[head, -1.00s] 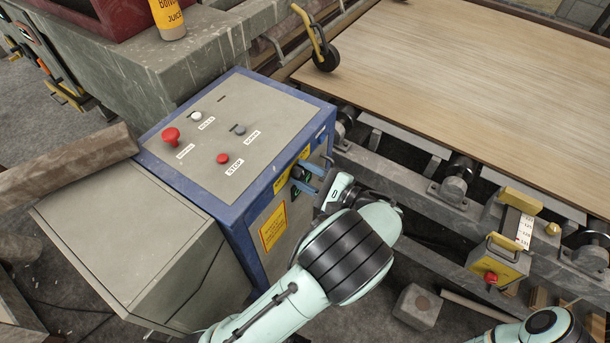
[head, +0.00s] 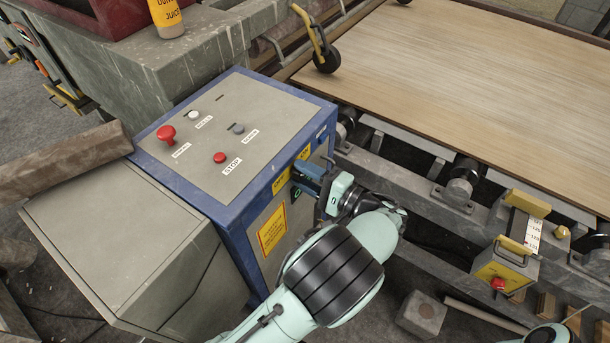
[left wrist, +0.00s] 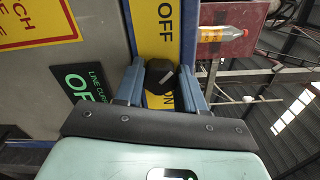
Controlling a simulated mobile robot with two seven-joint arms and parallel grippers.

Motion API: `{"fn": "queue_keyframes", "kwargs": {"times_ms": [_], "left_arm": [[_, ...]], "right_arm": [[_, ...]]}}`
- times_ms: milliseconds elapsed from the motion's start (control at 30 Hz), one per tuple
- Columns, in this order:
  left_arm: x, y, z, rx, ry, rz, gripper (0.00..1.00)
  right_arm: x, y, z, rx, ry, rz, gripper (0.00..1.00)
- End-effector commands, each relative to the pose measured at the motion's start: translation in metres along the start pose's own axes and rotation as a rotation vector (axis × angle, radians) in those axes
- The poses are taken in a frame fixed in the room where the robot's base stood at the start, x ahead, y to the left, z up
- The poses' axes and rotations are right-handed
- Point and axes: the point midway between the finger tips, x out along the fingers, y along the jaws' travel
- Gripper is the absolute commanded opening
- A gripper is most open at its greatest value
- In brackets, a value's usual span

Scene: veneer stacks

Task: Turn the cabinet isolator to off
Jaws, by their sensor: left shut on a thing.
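The control cabinet (head: 258,105) has a grey top and blue edges. The isolator is a black knob (left wrist: 161,78) on a yellow plate (left wrist: 153,30) on its side. In the left wrist view OFF is printed at one end of the plate and ON at the other, partly covered. The knob's pale mark is slanted; I cannot tell exactly which label it points at. My left gripper (left wrist: 161,88) is shut on the knob, one blue finger on each side.
Several buttons, including a red mushroom button (head: 166,134), stand on the cabinet top. A dark display (left wrist: 84,85) with green letters, partly cut off, is beside the yellow plate. A roller frame with a veneer sheet (head: 455,80) lies to the right. A grey box (head: 120,235) stands at left.

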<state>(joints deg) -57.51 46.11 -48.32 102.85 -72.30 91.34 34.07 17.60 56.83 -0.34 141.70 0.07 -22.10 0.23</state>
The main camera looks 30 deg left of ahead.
Motion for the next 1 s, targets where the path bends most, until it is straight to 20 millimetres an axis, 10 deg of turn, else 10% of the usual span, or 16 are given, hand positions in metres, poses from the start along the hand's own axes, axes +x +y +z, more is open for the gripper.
{"fn": "queue_keyframes", "kwargs": {"times_ms": [400,433,500,1000], "left_arm": [[0.002,-0.003,0.001,-0.014,-0.006,-0.004,0.09],[0.002,-0.003,0.001,-0.014,-0.006,-0.004,0.49],[0.002,-0.002,0.001,-0.013,-0.005,-0.003,0.65],[-0.025,0.0,-0.001,-0.009,0.003,-0.002,0.65]], "right_arm": [[0.0,0.0,0.0,0.0,0.0,0.0,0.0],[0.0,0.0,0.0,0.0,0.0,0.0,0.0],[0.0,0.0,0.0,0.0,0.0,0.0,0.0],[0.002,0.001,0.0,0.0,-0.001,0.0,0.0]]}}
